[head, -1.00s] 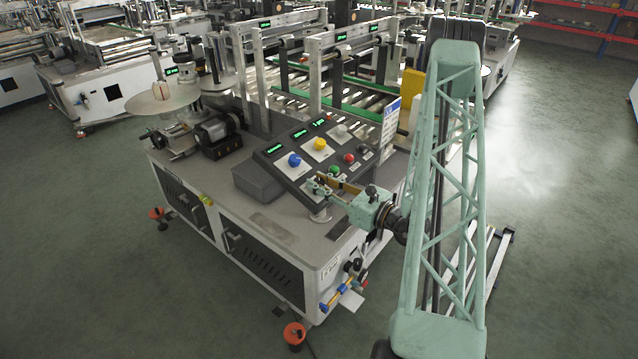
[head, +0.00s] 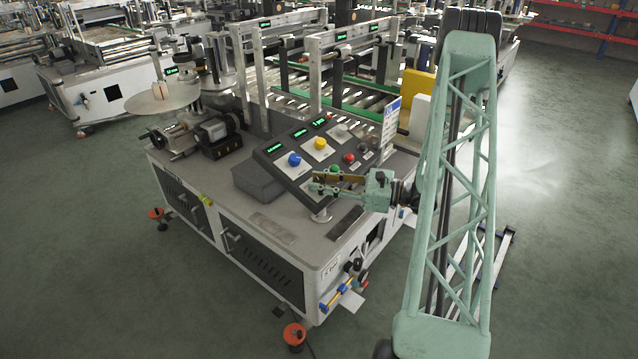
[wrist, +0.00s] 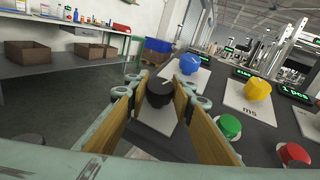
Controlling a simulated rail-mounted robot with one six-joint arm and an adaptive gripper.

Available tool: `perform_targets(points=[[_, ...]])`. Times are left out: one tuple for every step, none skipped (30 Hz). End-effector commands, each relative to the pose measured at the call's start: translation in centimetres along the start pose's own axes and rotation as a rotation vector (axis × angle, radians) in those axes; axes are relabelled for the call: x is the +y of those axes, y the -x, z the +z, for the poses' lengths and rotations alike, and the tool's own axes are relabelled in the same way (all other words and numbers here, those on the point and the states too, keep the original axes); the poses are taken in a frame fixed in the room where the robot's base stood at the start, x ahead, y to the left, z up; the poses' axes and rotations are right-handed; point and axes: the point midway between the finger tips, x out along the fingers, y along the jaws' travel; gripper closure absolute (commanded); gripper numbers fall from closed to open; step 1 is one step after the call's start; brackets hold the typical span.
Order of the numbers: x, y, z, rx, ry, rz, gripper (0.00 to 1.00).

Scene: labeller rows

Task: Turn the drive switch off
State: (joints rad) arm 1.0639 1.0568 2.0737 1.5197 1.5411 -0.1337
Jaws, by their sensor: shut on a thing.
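The drive switch seems to be a black rotary knob (wrist: 158,92) with a white pointer line, on a pale plate on the sloped control panel. In the wrist view it sits between the wood-coloured pads of my gripper (wrist: 160,98), which is shut on it. The pointer line slants toward the upper right of that view. In the head view my gripper (head: 314,183) reaches in from the right to the panel's near lower edge, and its fingers hide the knob. The panel (head: 277,165) carries green-lit displays.
Blue (wrist: 188,63), yellow (wrist: 257,89), green (wrist: 228,126) and red (wrist: 293,155) controls stand on the panel beside my fingers. A grey box (head: 257,182) sits left of the panel. The tabletop's front strip (head: 300,245) is mostly clear.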

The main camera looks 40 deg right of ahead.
Motion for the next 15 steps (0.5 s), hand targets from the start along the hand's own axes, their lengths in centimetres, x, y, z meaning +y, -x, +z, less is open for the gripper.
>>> perform_targets(points=[[-0.13, 0.00, -0.04, 0.001, 0.014, 0.030, 0.88], [-0.16, -0.01, -0.05, 0.001, 0.022, 0.050, 0.88], [-0.15, -0.02, -0.05, 0.001, 0.032, 0.076, 0.88], [-0.15, -0.03, -0.05, 0.001, 0.039, 0.096, 0.88], [-0.12, -0.03, -0.04, 0.001, 0.046, 0.116, 0.88], [-0.17, -0.04, -0.04, 0.001, 0.056, 0.143, 0.88], [-0.12, -0.04, -0.04, 0.001, 0.063, 0.164, 0.88], [-0.15, -0.04, -0.04, 0.001, 0.071, 0.184, 0.88], [-0.14, -0.04, -0.03, 0.001, 0.080, 0.211, 0.88], [-0.15, -0.03, -0.03, 0.001, 0.088, 0.233, 0.88], [-0.13, -0.03, -0.02, 0.000, 0.096, 0.254, 0.88], [-0.17, -0.04, -0.02, 0.000, 0.107, 0.281, 0.88], [-0.12, -0.04, -0.02, 0.000, 0.113, 0.304, 0.88], [-0.14, -0.06, -0.02, 0.000, 0.121, 0.325, 0.88], [-0.12, -0.09, -0.04, 0.001, 0.132, 0.355, 0.88]])
